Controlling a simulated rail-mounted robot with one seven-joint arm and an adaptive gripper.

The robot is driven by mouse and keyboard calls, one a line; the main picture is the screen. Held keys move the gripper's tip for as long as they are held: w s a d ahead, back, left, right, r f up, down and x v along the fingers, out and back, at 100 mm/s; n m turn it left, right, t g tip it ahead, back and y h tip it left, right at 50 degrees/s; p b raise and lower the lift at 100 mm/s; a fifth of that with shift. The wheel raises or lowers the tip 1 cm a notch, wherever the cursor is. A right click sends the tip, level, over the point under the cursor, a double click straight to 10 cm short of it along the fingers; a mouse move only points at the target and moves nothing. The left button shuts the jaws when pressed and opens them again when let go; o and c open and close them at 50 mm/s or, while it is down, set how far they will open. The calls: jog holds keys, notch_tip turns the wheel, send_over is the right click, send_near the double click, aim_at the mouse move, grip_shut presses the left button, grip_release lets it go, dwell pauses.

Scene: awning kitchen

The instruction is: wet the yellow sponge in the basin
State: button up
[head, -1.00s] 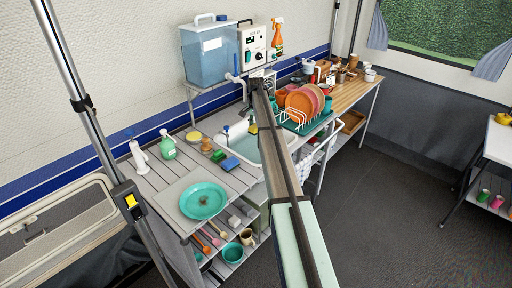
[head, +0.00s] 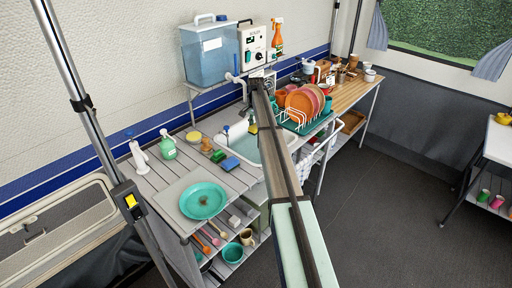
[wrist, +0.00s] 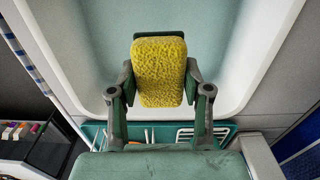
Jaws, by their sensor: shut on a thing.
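The yellow sponge (wrist: 159,72) is a rough-textured block in the wrist view. My gripper (wrist: 160,88) is shut on it, with one finger on each side. The basin (wrist: 268,72) has pale walls and a light blue-green inside, and the sponge shows against that inside. I cannot tell whether the sponge touches water or hangs above it. In the head view the basin (head: 244,147) is partly hidden behind my arm, and the gripper and sponge are mostly hidden there too.
A dish rack with orange plates (head: 299,103) stands right of the basin. A blue sponge (head: 230,164), a green bottle (head: 168,149) and a teal plate (head: 203,200) are on the counter to the left. A water tank (head: 210,55) stands on a shelf behind.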

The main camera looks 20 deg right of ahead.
jog(key=shift+r+p, duration=0.75)
jog(key=shift+r, duration=1.25)
